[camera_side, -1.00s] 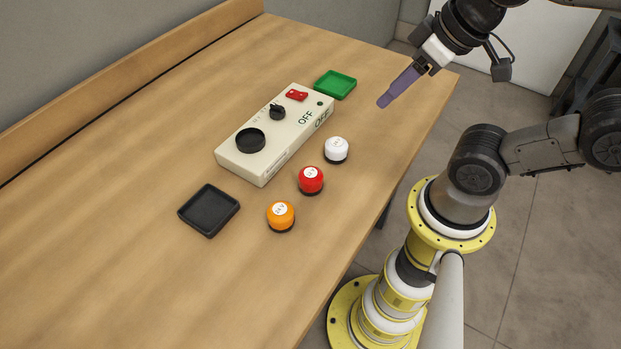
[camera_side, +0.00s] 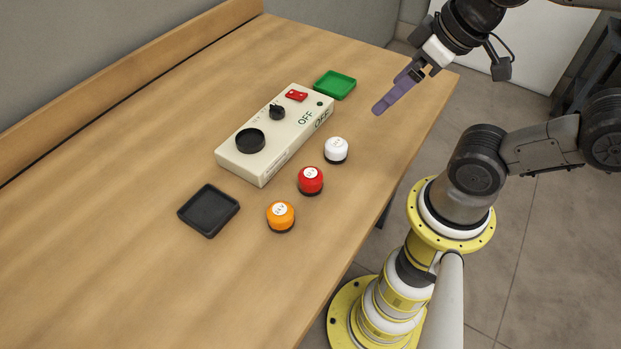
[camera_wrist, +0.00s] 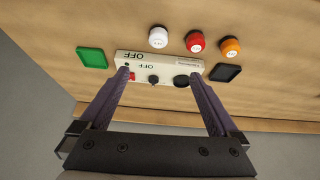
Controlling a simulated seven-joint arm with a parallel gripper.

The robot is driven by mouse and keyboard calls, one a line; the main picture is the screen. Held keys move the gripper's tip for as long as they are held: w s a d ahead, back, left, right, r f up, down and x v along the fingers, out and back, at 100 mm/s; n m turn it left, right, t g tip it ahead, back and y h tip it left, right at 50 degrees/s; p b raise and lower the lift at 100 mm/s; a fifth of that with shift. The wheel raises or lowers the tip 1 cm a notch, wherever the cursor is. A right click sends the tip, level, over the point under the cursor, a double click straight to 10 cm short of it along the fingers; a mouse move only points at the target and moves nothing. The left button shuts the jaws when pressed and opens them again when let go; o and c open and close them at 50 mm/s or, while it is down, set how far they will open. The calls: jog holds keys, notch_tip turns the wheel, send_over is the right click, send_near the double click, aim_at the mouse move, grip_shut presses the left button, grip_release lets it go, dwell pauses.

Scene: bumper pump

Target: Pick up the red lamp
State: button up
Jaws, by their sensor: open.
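The red lamp (camera_side: 311,181) is a round red cap with a white label on a dark base. It stands upright on the table between the white lamp and the orange lamp. It also shows in the wrist view (camera_wrist: 195,42), near the top. My gripper (camera_side: 378,110) is above the table's right side, up and to the right of the red lamp and apart from it. In the wrist view its two purple fingers (camera_wrist: 162,78) are spread wide with nothing held between them.
The white lamp (camera_side: 336,150) and orange lamp (camera_side: 281,216) stand on either side. A beige control box (camera_side: 232,155) with a black round socket, knob and red switch lies behind. A green tray (camera_side: 348,93) and black tray (camera_side: 187,212) sit at its ends. The table's left is clear.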

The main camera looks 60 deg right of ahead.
jog(key=n, duration=0.1)
jog(key=n+g, duration=0.6)
jog(key=n, duration=1.4)
send_over(311, 173)
notch_tip(311, 173, down, 5)
notch_tip(311, 173, down, 8)
jog(key=shift+s+d+r, duration=0.1)
jog(key=shift+d+r, duration=0.05)
jog(key=shift+r, duration=0.05)
jog(key=shift+f, duration=2.85)
